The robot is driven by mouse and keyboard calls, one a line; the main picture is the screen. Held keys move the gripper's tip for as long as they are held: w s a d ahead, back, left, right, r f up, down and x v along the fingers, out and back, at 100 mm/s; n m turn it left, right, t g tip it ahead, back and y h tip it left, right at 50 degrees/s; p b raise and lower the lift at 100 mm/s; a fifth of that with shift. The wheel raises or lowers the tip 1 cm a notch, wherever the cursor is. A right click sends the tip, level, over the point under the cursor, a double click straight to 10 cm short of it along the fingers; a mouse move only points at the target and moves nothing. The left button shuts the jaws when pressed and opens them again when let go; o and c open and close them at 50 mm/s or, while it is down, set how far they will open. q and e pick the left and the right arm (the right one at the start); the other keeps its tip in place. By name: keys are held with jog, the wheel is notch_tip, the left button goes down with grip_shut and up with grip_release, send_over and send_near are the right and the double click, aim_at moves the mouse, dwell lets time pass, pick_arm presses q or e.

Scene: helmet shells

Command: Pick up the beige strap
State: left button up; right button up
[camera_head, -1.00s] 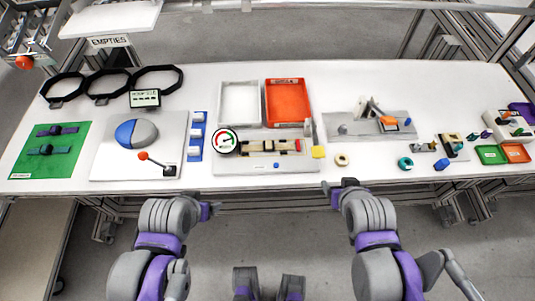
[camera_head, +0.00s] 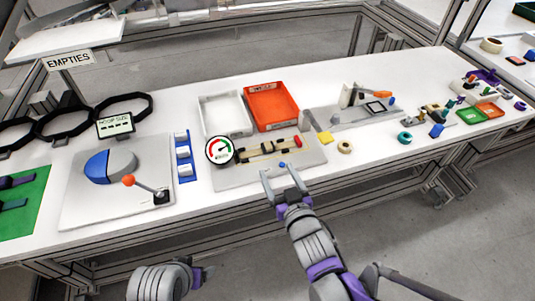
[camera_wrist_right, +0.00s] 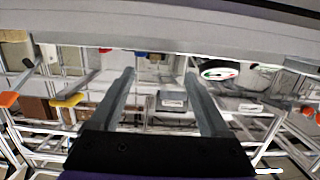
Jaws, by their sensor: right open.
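What looks like the beige strap (camera_head: 284,145) lies in a narrow fixture on a grey base plate (camera_head: 235,179), with dark parts and a red end beside it. It is small, and its exact outline is hard to tell. My right gripper (camera_head: 279,170) is open and empty at the plate's front edge, a little in front of the strap. In the right wrist view its two fingers (camera_wrist_right: 160,80) stand apart with nothing between them. The strap cannot be made out there. My left gripper (camera_head: 203,276) is low in front of the table; its jaws are unclear.
White (camera_head: 222,112) and orange (camera_head: 272,105) trays lie behind. A lever with an orange knob (camera_head: 128,180) is at left. A tan ring (camera_head: 345,147) lies right.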

aim_at(270, 150)
jog(key=x, duration=0.4)
jog(key=shift+w, duration=0.35)
jog(key=x, duration=0.1)
jog(key=b+x, duration=0.1)
jog(key=x, duration=0.1)
jog(key=shift+w+d+b, duration=0.1)
jog(key=shift+d+b, duration=0.15)
jog(key=shift+b, duration=0.1)
jog(key=shift+x, duration=1.15)
jog(key=shift+r, duration=0.1)
grip_shut()
